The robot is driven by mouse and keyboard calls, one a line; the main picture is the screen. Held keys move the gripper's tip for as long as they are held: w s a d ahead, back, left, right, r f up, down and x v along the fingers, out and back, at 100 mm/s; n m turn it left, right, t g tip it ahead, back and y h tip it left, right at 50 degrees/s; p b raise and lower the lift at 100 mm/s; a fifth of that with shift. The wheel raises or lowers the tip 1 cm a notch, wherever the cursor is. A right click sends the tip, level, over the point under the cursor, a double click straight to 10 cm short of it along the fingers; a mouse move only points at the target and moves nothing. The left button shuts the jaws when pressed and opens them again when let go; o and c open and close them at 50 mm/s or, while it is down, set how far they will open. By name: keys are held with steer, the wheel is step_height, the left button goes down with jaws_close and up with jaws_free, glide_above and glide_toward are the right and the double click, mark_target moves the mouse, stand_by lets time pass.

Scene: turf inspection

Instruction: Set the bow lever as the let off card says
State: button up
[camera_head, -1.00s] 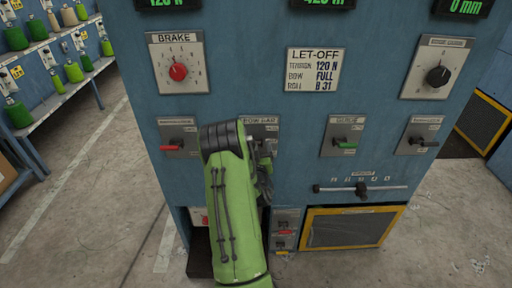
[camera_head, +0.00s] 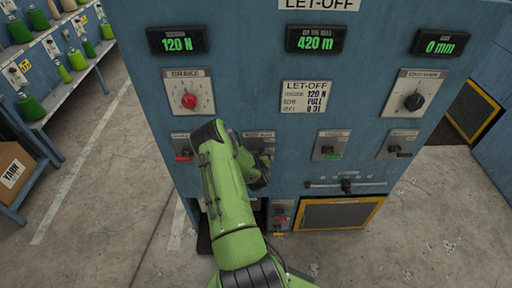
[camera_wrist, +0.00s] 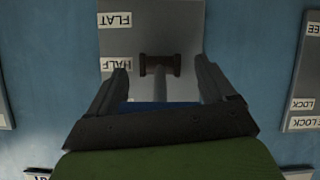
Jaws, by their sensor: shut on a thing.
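The let-off card (camera_head: 307,97) on the blue machine front reads tension 120 N, bow FULL, roll B 31. The bow plate (camera_head: 259,137) is below and left of it, partly covered by my arm. In the wrist view the plate (camera_wrist: 178,20) appears upside down with the labels FLAT and HALF; its part nearer my gripper is hidden. The bow lever (camera_wrist: 160,66), with a dark crossbar handle, stands level with HALF. In the head view my gripper (camera_head: 262,172) is at the plate.
Tension reads 120 N, the middle display (camera_head: 315,38) 420 m and the right one 0 mm. A brake knob (camera_head: 189,101), red-handled lever (camera_head: 183,155), green-handled lever (camera_head: 332,153) and slider (camera_head: 346,186) surround the bow plate. Yarn shelves (camera_head: 55,75) stand left.

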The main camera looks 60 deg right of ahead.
steer(key=shift+d+r+y+p, duration=0.1)
steer(key=shift+r+y+p, duration=0.15)
steer(key=shift+p, duration=0.65)
steer(key=shift+w, duration=0.1)
steer(key=o, duration=1.3)
steer(key=shift+f, duration=0.1)
steer(key=shift+o, duration=0.2)
steer(key=p+v, duration=0.7)
steer(key=v, duration=0.9)
steer(key=shift+w+r+p, duration=0.2)
steer(key=shift+w+p, duration=0.05)
steer(key=shift+p, duration=0.15)
steer(key=shift+d, duration=0.1)
